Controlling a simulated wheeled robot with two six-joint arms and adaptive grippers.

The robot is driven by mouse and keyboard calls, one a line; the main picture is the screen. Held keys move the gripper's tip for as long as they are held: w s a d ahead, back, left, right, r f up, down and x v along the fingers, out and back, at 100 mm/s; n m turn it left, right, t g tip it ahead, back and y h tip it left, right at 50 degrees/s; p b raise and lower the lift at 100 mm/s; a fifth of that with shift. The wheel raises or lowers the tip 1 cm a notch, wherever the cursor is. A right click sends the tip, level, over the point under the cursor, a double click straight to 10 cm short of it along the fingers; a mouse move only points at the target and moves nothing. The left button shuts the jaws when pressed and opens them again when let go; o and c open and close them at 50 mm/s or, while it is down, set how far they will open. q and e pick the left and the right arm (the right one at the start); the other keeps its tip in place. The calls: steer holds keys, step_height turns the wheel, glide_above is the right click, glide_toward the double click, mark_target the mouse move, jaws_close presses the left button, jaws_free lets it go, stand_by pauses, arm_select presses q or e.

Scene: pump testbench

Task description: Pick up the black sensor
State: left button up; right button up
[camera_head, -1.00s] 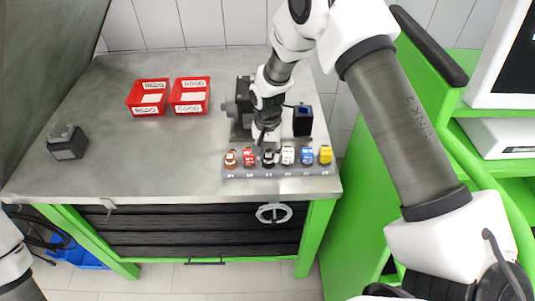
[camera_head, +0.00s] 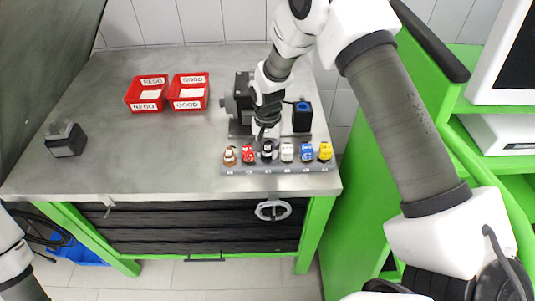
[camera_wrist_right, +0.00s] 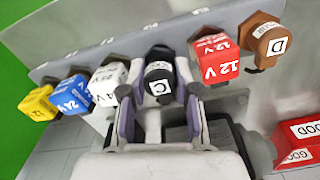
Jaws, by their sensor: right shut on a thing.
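The black sensor (camera_wrist_right: 158,82), marked C, stands in the grey rack between a white sensor and a red one. In the wrist view the fingers of my right gripper (camera_wrist_right: 158,95) lie on both sides of it, shut on it. In the head view my right gripper (camera_head: 264,132) comes down from behind onto the black sensor (camera_head: 267,152), which is partly hidden by the fingers. The sensor still appears level with its neighbours in the rack. Only part of my left arm shows at the lower left edge of the head view; its gripper is out of view.
The rack (camera_head: 275,171) at the table's front edge also holds brown, red (camera_wrist_right: 217,57), white, blue and yellow sensors close by. Behind it stands the dark pump testbench (camera_head: 242,100). The table's middle is clear.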

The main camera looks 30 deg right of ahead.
steer(key=shift+s+a+r+b, duration=0.25)
steer(key=shift+s+r+b, duration=0.35)
steer(key=shift+r, duration=0.2)
steer(key=s+a+r+b, duration=0.1)
steer(key=s+a+b, duration=0.1)
steer(key=s, duration=0.4)
steer(key=s+a+b, duration=0.2)
steer(key=s+a, duration=0.1)
steer(key=s, duration=0.4)
steer(key=shift+s+a+r+b, duration=0.3)
steer(key=shift+a+r+b, duration=0.05)
